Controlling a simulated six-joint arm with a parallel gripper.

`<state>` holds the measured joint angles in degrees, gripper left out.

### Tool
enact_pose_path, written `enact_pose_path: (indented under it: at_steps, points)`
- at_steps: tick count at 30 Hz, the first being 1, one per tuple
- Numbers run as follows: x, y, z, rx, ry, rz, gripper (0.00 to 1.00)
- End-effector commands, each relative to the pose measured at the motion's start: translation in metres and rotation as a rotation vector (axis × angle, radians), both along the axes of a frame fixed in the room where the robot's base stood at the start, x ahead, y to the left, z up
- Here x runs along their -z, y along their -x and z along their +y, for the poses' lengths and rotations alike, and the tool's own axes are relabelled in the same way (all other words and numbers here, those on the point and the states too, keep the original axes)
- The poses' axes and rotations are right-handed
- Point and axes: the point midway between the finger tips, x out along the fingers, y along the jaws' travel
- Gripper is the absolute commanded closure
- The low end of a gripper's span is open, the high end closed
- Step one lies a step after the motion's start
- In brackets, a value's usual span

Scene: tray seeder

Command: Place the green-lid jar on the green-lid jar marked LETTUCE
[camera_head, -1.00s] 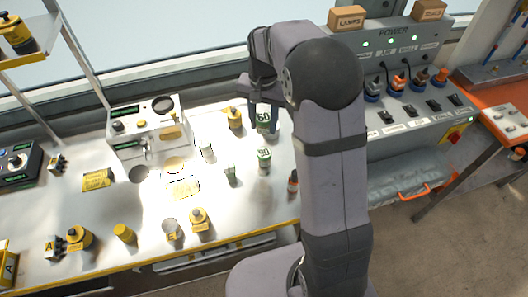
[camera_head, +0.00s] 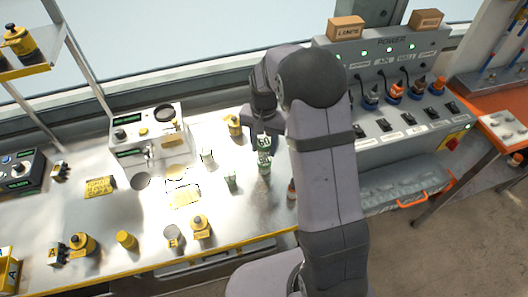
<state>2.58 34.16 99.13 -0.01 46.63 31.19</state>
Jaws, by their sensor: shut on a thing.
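My gripper (camera_head: 261,134) is shut on a jar with a white label and green parts (camera_head: 263,140). It holds this jar upright over another green-and-white jar (camera_head: 264,164) that stands on the bench. The held jar's base is close to the top of the standing jar; I cannot tell whether they touch. The labels are too small to read as LETTUCE. My fingers and arm partly hide the held jar.
Small pale green containers (camera_head: 230,182) and (camera_head: 207,156) stand to the left on the bench. A yellow bottle (camera_head: 234,126) stands behind them. A dark orange-capped bottle (camera_head: 291,190) is close to my arm. A grey power unit (camera_head: 400,75) is at the right.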

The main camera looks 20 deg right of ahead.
Motion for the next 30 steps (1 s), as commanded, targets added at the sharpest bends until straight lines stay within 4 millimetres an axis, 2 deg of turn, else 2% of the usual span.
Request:
enact_pose_path:
  at_steps: [10,24,25,26,27,30]
  points:
    - [0.033,0.001,0.000,0.000,0.000,0.004,0.86]
    - [0.041,0.001,0.000,0.000,-0.001,0.001,0.86]
    - [0.040,0.001,0.000,0.000,-0.001,0.001,0.58]
    - [0.040,0.001,0.000,0.000,-0.001,0.001,0.51]
    - [0.040,0.001,0.000,0.000,-0.001,0.001,0.44]
    - [0.040,0.001,0.000,0.000,0.000,0.001,0.44]
